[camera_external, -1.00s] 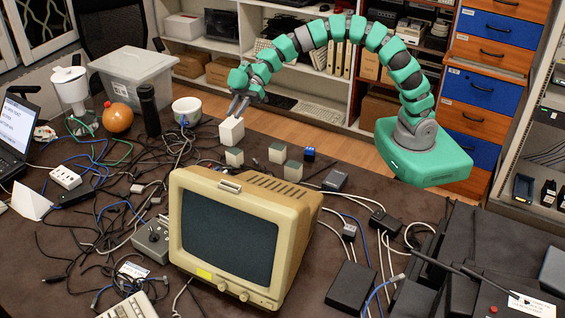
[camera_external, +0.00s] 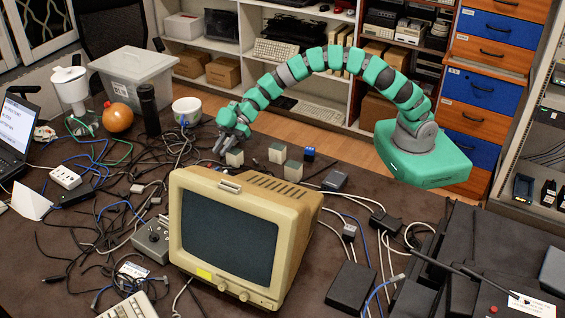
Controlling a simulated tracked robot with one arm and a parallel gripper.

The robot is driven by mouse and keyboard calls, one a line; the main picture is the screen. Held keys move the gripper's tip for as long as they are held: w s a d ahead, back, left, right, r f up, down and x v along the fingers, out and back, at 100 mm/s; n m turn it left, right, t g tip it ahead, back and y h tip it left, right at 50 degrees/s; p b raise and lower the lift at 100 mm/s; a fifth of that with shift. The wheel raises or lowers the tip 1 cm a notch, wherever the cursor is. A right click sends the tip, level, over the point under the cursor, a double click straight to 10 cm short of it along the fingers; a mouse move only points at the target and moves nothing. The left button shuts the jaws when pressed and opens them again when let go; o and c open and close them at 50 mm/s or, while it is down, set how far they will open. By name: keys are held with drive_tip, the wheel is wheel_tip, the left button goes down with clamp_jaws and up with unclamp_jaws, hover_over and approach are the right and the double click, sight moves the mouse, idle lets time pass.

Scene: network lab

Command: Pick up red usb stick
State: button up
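I cannot make out a red usb stick in this view. My gripper (camera_external: 221,151) reaches down to the table behind the beige monitor, just left of a small white cube (camera_external: 235,158). Its two fingers look spread apart, and I see nothing between them. The arm's wrist hides a patch of table behind it.
The beige monitor (camera_external: 240,235) stands in front of my gripper. More small cubes (camera_external: 277,153) and a blue block (camera_external: 309,154) sit to its right. Tangled cables (camera_external: 120,215) cover the left side.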

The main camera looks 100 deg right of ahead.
drive_tip(key=shift+x, duration=2.85)
drive_tip(key=shift+d, duration=0.15)
clamp_jaws()
